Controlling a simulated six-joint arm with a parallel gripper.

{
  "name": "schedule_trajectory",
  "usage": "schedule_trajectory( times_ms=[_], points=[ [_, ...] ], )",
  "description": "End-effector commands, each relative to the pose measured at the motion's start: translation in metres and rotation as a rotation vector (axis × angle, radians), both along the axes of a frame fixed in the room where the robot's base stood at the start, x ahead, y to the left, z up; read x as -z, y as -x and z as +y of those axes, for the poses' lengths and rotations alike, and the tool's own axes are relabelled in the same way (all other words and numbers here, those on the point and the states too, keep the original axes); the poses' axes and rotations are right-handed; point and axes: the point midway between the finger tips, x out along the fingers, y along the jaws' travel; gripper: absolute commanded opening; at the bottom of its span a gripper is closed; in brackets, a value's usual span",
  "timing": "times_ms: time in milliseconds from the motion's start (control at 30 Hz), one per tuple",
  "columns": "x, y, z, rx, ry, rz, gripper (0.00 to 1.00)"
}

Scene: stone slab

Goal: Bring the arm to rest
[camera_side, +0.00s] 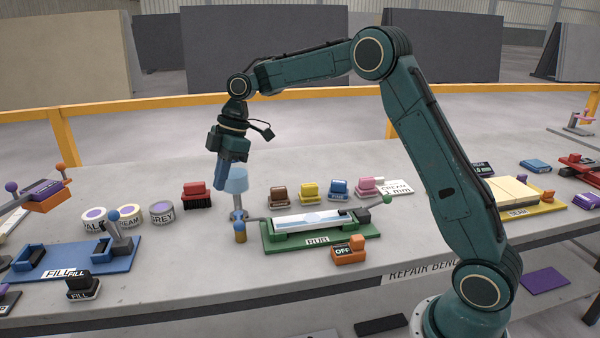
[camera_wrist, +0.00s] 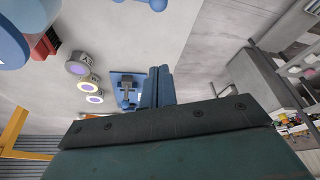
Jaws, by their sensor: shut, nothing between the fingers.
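My gripper (camera_side: 233,175) hangs at the end of my green arm, above the left middle of the bench in the side view. Its blue fingers are together with nothing between them, and they point down. The fingers also show in the wrist view (camera_wrist: 158,86).
A green RUB fixture (camera_side: 373,230) holds a pale slab right of the gripper. An orange OFF block (camera_side: 348,255) stands before it. A blue FILL fixture (camera_side: 75,262) and several labelled tins (camera_side: 162,212) are at left. Coloured blocks (camera_side: 310,191) line the back. A yellow rail (camera_side: 330,88) runs behind.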

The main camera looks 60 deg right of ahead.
Motion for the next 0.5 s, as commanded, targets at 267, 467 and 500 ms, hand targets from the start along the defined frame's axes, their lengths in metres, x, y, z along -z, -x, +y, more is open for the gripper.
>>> schedule_trajectory(
  times_ms=[267, 467, 500],
  points=[
    [-0.032, 0.027, 0.006, 0.108, 0.011, -0.007, 0.0],
    [-0.061, 0.063, 0.011, 0.24, 0.021, -0.012, 0.0],
    [-0.066, 0.071, 0.012, 0.267, 0.021, -0.013, 0.0]
  ],
)
